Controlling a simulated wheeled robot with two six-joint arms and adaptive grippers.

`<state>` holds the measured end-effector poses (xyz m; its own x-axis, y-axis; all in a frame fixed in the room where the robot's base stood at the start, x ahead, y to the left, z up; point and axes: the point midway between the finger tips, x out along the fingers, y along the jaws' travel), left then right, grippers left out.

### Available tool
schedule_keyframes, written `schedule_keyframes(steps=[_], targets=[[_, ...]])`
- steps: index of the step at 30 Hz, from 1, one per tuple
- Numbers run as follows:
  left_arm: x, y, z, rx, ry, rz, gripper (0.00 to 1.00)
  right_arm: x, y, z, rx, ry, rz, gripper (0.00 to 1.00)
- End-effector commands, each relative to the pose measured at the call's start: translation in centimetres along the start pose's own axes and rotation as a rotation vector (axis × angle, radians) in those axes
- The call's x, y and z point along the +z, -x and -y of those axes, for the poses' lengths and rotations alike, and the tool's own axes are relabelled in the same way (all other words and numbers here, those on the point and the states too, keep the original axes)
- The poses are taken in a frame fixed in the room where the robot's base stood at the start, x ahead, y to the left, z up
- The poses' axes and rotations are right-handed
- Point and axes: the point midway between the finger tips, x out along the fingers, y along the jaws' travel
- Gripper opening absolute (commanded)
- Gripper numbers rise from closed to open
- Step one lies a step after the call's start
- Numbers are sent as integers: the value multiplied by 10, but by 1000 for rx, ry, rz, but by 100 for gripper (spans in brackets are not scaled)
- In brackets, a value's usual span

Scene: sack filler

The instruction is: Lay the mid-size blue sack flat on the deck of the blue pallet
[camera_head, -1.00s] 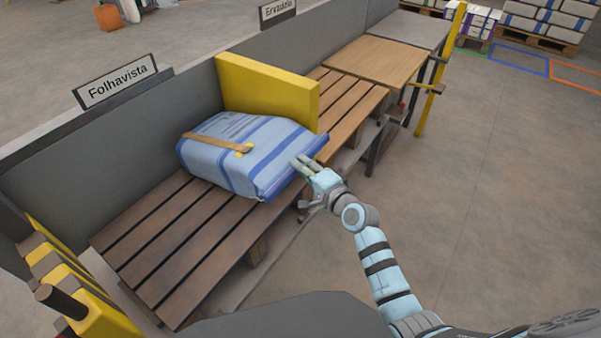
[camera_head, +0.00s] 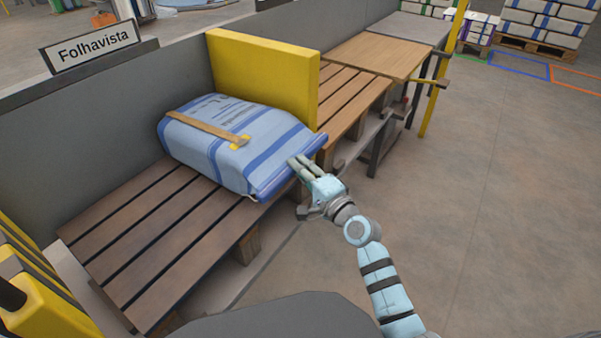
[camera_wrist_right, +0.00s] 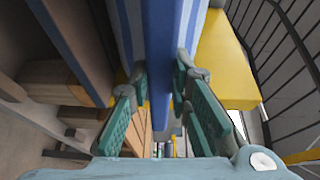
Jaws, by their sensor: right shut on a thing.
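The blue-and-white striped sack (camera_head: 232,140) lies on the brown slatted deck (camera_head: 165,240), with a tan strap across its top. My right gripper (camera_head: 303,168) is at the sack's right end, against its blue edge. In the right wrist view, the fingers (camera_wrist_right: 158,100) are shut on the blue edge of the sack (camera_wrist_right: 163,40), one on each side. My left gripper is not in view. I cannot make out a blue pallet in these frames.
A yellow divider (camera_head: 262,85) stands right behind the sack, and a grey wall with a Folhavista sign (camera_head: 90,47) runs along the back. Yellow parts (camera_head: 35,300) stand at the lower left. Open floor (camera_head: 500,220) lies to the right, with a blue floor outline (camera_head: 522,68) farther off.

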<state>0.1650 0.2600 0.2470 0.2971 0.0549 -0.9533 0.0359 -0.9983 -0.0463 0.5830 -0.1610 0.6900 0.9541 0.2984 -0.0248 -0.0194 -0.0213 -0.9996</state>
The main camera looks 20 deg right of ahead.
Motion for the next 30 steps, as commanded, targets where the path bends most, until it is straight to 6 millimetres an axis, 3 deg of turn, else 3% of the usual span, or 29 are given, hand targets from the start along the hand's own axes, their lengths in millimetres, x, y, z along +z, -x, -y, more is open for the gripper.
schedule_keyframes(steps=[11,12,15,25,30], targets=[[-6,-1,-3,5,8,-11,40,0,0,1,-11,-4,0,0],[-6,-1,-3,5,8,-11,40,0,0,1,-11,-4,0,24],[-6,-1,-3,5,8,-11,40,0,0,1,-10,-4,0,40],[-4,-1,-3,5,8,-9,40,0,2,-4,1,1,2,42],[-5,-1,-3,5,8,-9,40,0,31,-4,0,1,1,42]])
